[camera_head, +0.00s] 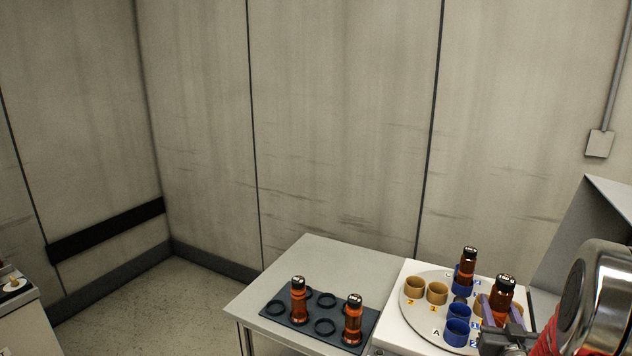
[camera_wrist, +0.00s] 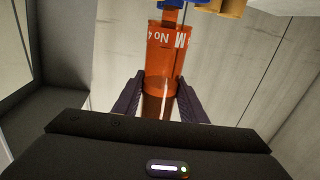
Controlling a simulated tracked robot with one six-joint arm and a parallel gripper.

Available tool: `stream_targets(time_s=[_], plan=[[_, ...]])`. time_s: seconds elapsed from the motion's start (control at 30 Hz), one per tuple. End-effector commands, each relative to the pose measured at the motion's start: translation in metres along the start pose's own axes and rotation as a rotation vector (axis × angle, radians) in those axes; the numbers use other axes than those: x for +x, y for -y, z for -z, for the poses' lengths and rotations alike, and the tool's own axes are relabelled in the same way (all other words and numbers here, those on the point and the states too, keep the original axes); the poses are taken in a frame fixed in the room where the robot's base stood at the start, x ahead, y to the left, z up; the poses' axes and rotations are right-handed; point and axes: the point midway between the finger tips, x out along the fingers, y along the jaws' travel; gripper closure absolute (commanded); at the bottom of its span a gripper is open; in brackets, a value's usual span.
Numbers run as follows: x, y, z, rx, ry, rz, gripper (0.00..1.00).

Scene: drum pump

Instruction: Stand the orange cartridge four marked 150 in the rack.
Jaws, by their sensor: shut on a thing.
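My gripper (camera_wrist: 160,98) is shut on an orange cartridge with a dark cap. In the wrist view the held cartridge (camera_wrist: 166,65) lies between both fingers, its white lettering "No 4" upside down. In the head view this cartridge (camera_head: 503,292) is upright over the right part of the round turntable. I cannot read a 150 mark. A blue cup shows by its far end in the wrist view; whether the cartridge sits in a cup is hidden. The dark rack (camera_head: 275,312), with black rings, lies on a grey table at left, holding two orange cartridges (camera_head: 298,303) and (camera_head: 352,322).
The pale turntable (camera_head: 420,318) carries blue cups (camera_head: 457,331) and tan cups (camera_head: 414,287). Another orange cartridge (camera_head: 467,266) stands in a blue cup at its back. Several rack rings are empty. The grey table (camera_head: 320,255) is bare behind the rack.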

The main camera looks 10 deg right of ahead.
Motion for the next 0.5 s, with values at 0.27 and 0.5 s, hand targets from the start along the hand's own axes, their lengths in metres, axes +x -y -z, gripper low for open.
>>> stream_targets(time_s=[0.27,0.5], plan=[[0.004,0.066,-0.007,0.000,0.000,0.025,0.92],[0.001,0.126,-0.014,0.000,0.000,0.064,0.92]])
